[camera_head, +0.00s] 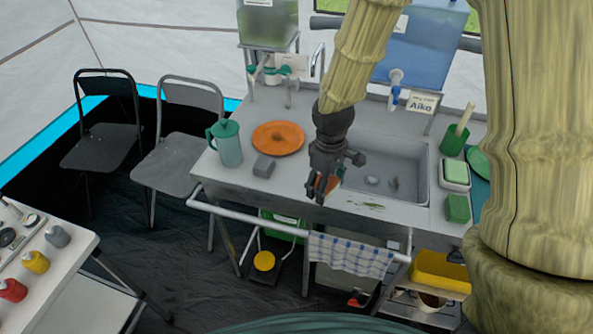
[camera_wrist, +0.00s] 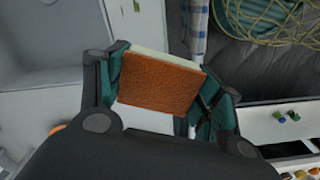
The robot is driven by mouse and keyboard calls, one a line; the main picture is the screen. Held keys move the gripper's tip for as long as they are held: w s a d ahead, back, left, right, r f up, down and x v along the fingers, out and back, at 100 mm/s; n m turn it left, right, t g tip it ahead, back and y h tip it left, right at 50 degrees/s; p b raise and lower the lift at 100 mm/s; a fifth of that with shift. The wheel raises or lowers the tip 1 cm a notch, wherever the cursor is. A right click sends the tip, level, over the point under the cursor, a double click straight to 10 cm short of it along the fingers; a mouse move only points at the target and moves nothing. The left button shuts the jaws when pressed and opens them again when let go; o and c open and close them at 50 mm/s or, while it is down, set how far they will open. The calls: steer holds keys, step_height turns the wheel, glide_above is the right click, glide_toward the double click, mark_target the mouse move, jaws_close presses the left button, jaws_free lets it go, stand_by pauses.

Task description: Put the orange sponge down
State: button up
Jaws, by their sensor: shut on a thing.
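My gripper (camera_head: 320,188) is above the front part of the metal sink counter (camera_head: 290,188), just left of the sink basin (camera_head: 375,155). It is shut on the orange sponge (camera_wrist: 160,83), which has an orange-brown face and a pale edge. In the wrist view, the sponge sits between the two fingers of my gripper (camera_wrist: 168,80). In the head view, the sponge is mostly hidden by the fingers. I cannot tell exactly how high it is above the counter.
An orange plate (camera_head: 278,138), a grey block (camera_head: 264,167) and a green jug (camera_head: 226,143) stand on the counter's left. A green sponge (camera_head: 457,208) and a soap dish (camera_head: 455,175) are at the right. A checked towel (camera_head: 350,254) hangs on the front rail.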

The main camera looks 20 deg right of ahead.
steer(key=p, duration=0.3)
glide_above(297, 177)
steer(key=shift+s+f, duration=0.1)
steer(key=shift+f, duration=0.4)
steer(key=shift+f+p, duration=0.5)
steer(key=shift+f, duration=1.3)
steer(key=shift+f, duration=0.15)
steer(key=o, duration=1.2)
steer(key=shift+o, duration=0.2)
step_height(297, 177, up, 12)
steer(key=b, duration=0.3)
steer(key=shift+r, duration=0.2)
